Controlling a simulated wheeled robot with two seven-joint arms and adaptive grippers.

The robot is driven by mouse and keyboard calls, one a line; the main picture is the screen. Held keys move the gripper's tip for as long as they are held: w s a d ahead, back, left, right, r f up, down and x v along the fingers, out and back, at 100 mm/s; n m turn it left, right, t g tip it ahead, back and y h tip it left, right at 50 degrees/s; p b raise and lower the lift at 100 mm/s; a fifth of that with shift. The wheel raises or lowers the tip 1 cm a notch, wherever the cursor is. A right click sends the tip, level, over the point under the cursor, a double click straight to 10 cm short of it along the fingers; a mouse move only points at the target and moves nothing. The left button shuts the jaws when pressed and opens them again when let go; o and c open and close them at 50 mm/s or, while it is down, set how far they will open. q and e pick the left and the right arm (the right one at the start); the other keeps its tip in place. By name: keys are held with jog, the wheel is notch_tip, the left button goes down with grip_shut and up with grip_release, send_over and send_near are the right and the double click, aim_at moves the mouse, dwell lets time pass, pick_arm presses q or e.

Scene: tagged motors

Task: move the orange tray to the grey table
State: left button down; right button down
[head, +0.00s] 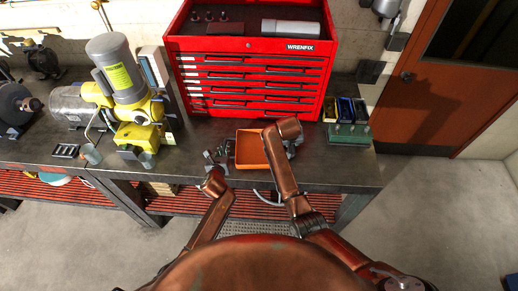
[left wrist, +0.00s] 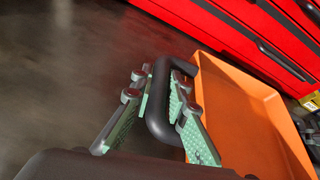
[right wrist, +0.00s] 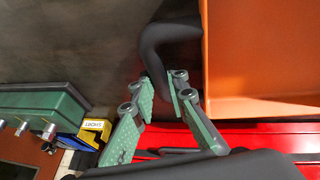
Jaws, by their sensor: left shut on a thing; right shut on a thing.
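The orange tray (head: 250,151) is at the workbench's front edge, before the red tool chest. It looks empty and has dark handles at both sides. My left gripper (head: 217,158) is at its left side; in the left wrist view its green-padded fingers (left wrist: 158,85) are shut on a black handle (left wrist: 157,120) beside the tray (left wrist: 240,115). My right gripper (head: 289,146) is at the right side, partly hidden by my arm. In the right wrist view its fingers (right wrist: 160,88) are shut on the other handle (right wrist: 158,45). I cannot tell whether the tray touches the bench. No separate grey table is clear.
The dark workbench (head: 215,135) carries the red tool chest (head: 250,75), a yellow-and-grey motor machine (head: 128,90) on the left and small coloured bins (head: 345,110) on the right. A brown door (head: 440,90) and open concrete floor (head: 430,200) lie to the right.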

jog(key=shift+r, duration=0.15)
dwell(0.4)
